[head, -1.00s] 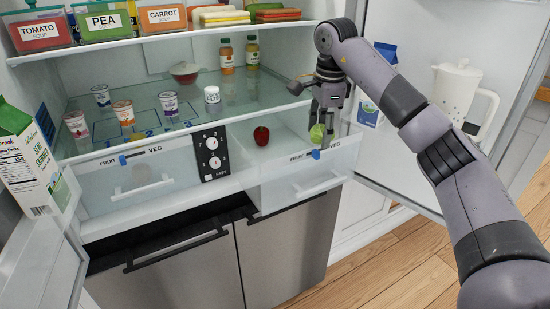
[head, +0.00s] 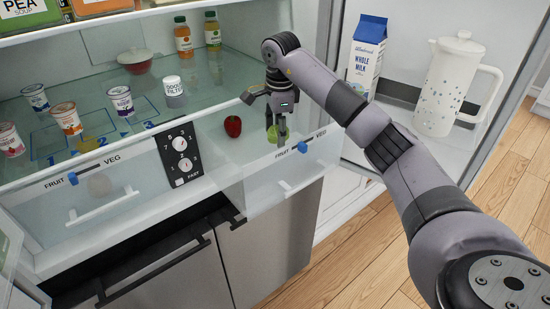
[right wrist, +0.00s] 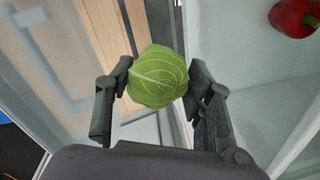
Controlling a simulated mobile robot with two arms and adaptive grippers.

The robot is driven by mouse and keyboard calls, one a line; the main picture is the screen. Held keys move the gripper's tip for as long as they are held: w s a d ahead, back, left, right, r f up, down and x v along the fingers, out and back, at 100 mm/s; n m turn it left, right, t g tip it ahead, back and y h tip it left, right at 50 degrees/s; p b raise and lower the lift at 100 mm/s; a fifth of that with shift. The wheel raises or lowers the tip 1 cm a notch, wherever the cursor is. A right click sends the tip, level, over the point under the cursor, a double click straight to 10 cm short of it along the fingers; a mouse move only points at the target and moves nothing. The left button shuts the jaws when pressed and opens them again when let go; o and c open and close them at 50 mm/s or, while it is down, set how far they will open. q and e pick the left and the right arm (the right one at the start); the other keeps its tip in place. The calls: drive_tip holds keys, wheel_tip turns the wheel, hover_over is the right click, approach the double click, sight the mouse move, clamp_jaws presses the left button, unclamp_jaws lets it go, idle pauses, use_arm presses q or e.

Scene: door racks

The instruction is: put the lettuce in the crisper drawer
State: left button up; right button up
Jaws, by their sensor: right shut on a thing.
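The lettuce (right wrist: 158,77) is a round, pale green head with light veins. In the right wrist view it sits between both fingers of my right gripper (right wrist: 157,92), which is shut on it. In the head view my right gripper (head: 278,128) points down into the open right crisper drawer (head: 262,190), and the lettuce (head: 272,134) shows partly behind the fingers and the clear drawer front. I cannot tell whether it touches the drawer floor. A red pepper or apple (head: 233,126) lies in the drawer to the left of the lettuce. My left gripper is not in view.
A dial panel (head: 179,154) stands between the drawers. Yogurt cups (head: 66,118) and bottles (head: 183,37) stand on the glass shelf above. Milk (head: 367,58) and a white jug (head: 455,85) stand in the right door.

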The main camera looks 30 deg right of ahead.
wheel_tip(320, 180, down, 4)
drive_tip(key=shift+w, duration=0.1)
drive_tip(key=shift+f, duration=0.95)
wheel_tip(320, 180, down, 4)
drive_tip(key=shift+r+p, duration=0.25)
drive_tip(key=shift+p, duration=0.05)
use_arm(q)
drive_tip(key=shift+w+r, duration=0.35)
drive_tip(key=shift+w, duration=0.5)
use_arm(e)
drive_tip(key=shift+f, duration=0.2)
